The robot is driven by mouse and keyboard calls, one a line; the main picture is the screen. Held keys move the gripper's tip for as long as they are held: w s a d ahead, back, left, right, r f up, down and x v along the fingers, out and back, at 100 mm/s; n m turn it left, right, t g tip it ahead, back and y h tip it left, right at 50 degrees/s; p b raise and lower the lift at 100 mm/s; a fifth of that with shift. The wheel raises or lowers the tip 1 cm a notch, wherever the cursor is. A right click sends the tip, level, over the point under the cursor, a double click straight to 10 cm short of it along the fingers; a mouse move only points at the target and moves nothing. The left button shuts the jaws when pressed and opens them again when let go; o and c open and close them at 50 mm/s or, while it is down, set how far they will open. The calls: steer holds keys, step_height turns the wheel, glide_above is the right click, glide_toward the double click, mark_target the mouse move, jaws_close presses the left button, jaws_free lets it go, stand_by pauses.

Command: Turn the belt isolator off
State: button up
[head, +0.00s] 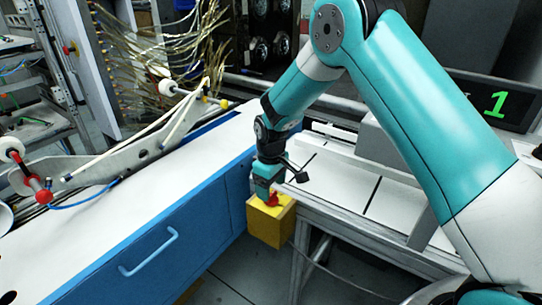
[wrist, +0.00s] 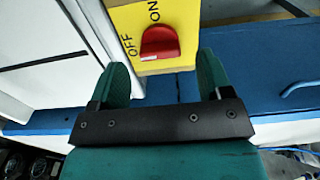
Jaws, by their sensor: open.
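The belt isolator is a yellow box (head: 270,226) with a red knob (head: 273,199), at the corner between the blue cabinet and the grey bench. In the wrist view the yellow face (wrist: 122,18) carries the black words OFF, left of the red knob (wrist: 160,42), and ON, above it. My gripper (head: 268,196) is over the box in the head view, hiding part of the knob. In the wrist view my gripper (wrist: 162,65) is open, a green finger on each side of the knob with visible gaps; no contact shows.
The blue cabinet (head: 195,225) with a white top runs along the left, with a light blue handle. A grey bench (head: 345,185) stands to the right. A metal arm with rollers (head: 140,155) lies over the cabinet top. Dark floor is open below the box.

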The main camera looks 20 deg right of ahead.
step_height(320, 180, up, 15)
steer(key=shift+b, duration=0.4)
steer(key=shift+s, duration=0.1)
steer(key=s+a+r+y, duration=0.1)
steer(key=s+r, duration=0.1)
steer(key=s, duration=0.8)
steer(key=s+a+r+y+p, duration=0.1)
steer(key=s+a+r, duration=0.1)
steer(key=s, duration=0.8)
steer(key=s+a+r+y, duration=0.2)
steer(key=s+r, duration=0.2)
steer(key=s, duration=0.7)
steer(key=shift+r, duration=0.25)
steer(key=shift+a, duration=0.1)
